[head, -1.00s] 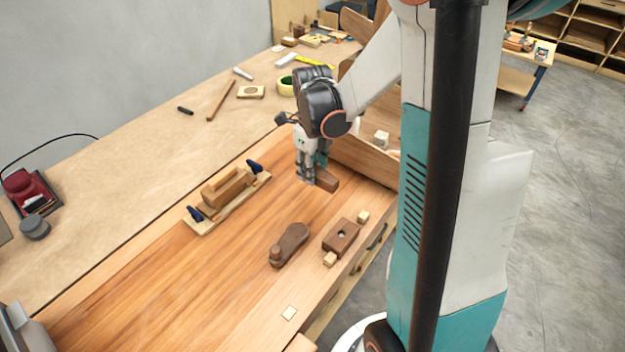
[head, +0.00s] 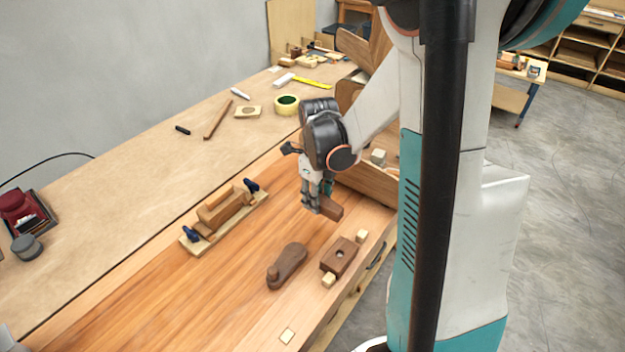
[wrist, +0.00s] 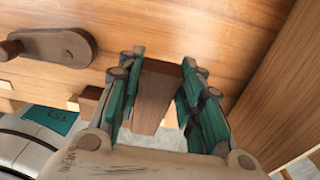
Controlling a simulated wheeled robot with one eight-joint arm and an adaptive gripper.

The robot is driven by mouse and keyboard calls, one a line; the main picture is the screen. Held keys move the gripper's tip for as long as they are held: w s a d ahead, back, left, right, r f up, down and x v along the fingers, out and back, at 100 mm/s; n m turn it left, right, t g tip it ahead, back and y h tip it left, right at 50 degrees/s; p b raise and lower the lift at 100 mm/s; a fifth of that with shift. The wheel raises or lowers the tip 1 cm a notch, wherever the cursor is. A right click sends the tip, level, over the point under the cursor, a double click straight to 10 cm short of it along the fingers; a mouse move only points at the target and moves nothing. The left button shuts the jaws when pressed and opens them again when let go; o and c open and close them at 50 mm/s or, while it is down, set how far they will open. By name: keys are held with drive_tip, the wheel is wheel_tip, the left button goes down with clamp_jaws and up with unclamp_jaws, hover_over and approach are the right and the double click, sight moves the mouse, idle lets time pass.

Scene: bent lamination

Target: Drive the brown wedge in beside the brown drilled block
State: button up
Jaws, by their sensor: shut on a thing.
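The brown wedge (head: 331,209) is a dark wooden piece between the fingers of my gripper (head: 318,200). In the wrist view the wedge (wrist: 155,97) lies between the teal finger pads of my gripper (wrist: 158,92), which are shut on it. I cannot tell whether its underside touches the bench. The brown drilled block (head: 339,256) sits near the bench's front edge, with a round hole in its top and a small pale block at each end. The wedge is apart from it, farther up the bench.
A dark rounded wooden tool with a knob (head: 287,266) lies left of the drilled block. A clamped wooden assembly (head: 222,208) stands farther left. Curved wooden panels (head: 368,183) stand right behind my gripper. A pale square chip (head: 287,336) lies near the front; bench around it is clear.

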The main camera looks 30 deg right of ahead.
sight(331, 230)
drive_tip(key=shift+s+f+b, duration=0.15)
drive_tip(key=shift+s+f, duration=0.05)
drive_tip(key=shift+f, duration=0.5)
drive_tip(key=shift+s+f+b, duration=0.15)
drive_tip(key=shift+f, duration=0.55)
drive_tip(key=shift+f+b, duration=1.65)
drive_tip(key=shift+f, duration=0.45)
drive_tip(key=shift+s+d+b, duration=0.2)
drive_tip(key=shift+s+d, duration=0.1)
drive_tip(key=shift+s, duration=0.45)
drive_tip(key=shift+s+d+b, duration=0.2)
drive_tip(key=shift+s+d, duration=0.05)
drive_tip(key=shift+s, duration=0.45)
drive_tip(key=shift+s+d, duration=0.15)
drive_tip(key=shift+s, duration=0.2)
drive_tip(key=shift+s, duration=0.2)
drive_tip(key=shift+f, duration=0.15)
drive_tip(key=o, duration=1.2)
